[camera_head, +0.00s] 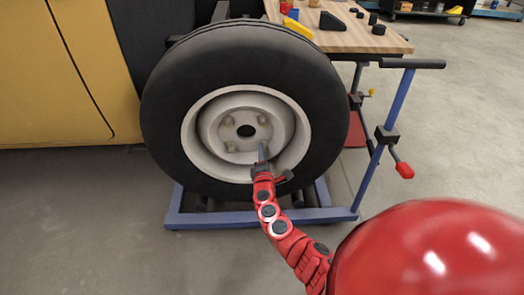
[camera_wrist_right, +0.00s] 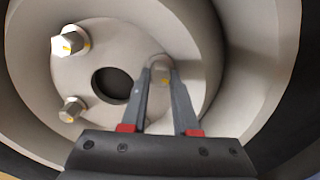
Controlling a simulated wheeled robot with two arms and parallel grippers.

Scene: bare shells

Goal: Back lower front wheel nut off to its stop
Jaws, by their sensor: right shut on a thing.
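The wheel (camera_head: 160,110) stands upright with a black tyre and a pale grey rim, its hub (camera_head: 246,132) facing me. Several nuts ring the centre hole. My right gripper (camera_head: 262,148) reaches up from below to the lower right nut on the hub and covers it in the head view. In the right wrist view the two fingers of the gripper (camera_wrist_right: 159,76) are closed on the sides of that nut (camera_wrist_right: 160,66), which is still at the hub. Two other nuts with yellow marks, an upper one (camera_wrist_right: 70,41) and a lower one (camera_wrist_right: 72,108), stand free. My left gripper is not in view.
A blue wheel stand (camera_head: 250,217) with a post and black handle (camera_head: 412,63) is under and right of the wheel. A wooden bench (camera_head: 360,38) with small parts is behind. A yellow body panel (camera_head: 60,75) is at left.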

